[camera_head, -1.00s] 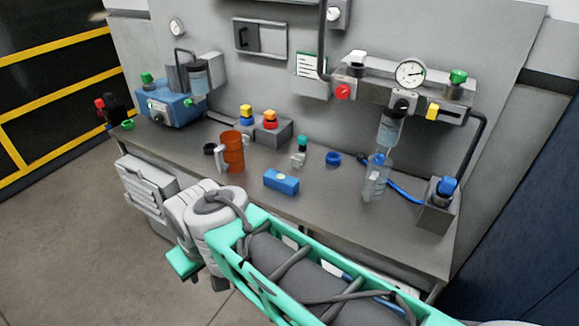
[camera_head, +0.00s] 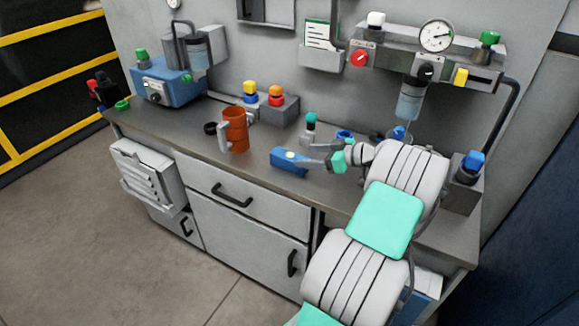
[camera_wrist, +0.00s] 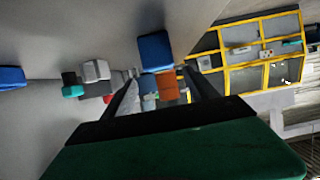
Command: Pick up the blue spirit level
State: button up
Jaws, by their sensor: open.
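The blue spirit level (camera_head: 289,161) lies on the workbench in the head view, with a light yellowish patch on its top. My gripper (camera_head: 309,157) is open at the right end of the level, its fingers pointing left toward it. I cannot tell whether the fingers touch the level or reach around it. In the wrist view, which looks upside down, a blue block (camera_wrist: 155,50) that appears to be the level is near the gap between my two dark fingers (camera_wrist: 160,80).
An orange mug (camera_head: 236,131) stands left of the level. A grey box (camera_head: 275,108) with coloured buttons and a teal-capped bottle (camera_head: 311,124) stand behind. A blue ring (camera_head: 344,134) is near my wrist. The bench (camera_head: 185,130) is clear at front left.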

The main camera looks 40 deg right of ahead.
aim_at(291, 155)
jog(key=p+x, duration=0.1)
jog(key=x, duration=0.6)
jog(key=shift+w+a, duration=0.2)
jog(key=shift+c, duration=0.6)
grip_shut()
